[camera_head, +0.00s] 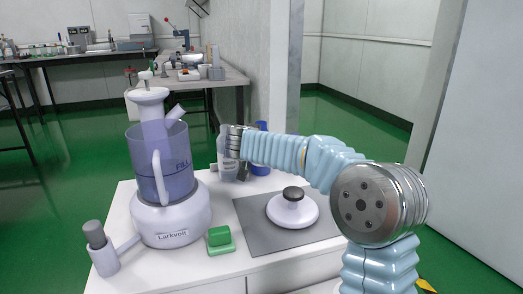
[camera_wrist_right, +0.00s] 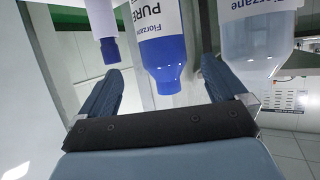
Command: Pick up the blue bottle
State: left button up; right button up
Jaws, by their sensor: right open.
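The blue bottle (camera_wrist_right: 168,62), with a white label reading "Florzane PURE", shows upside down in the right wrist view. In the head view a blue bottle (camera_head: 260,169) stands at the back of the white counter, partly hidden behind my right arm. My right gripper (camera_wrist_right: 162,66) is open, with one finger on each side of the blue bottle in that picture. The fingers do not appear closed on it; how deep the bottle lies between them I cannot tell. My left gripper is not in view.
A clear bottle (camera_wrist_right: 258,38) and a white bottle with a blue end (camera_wrist_right: 109,48) flank the blue one. The counter (camera_head: 125,205) also holds a blender (camera_head: 168,215), a green block (camera_head: 219,238), and a white lid-like object (camera_head: 292,211) on a grey plate (camera_head: 258,236).

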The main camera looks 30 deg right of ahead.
jog(key=p+x, duration=0.1)
jog(key=x, duration=0.6)
jog(key=shift+w, duration=0.4)
jog(key=c, duration=1.5)
jog(key=shift+o, duration=0.2)
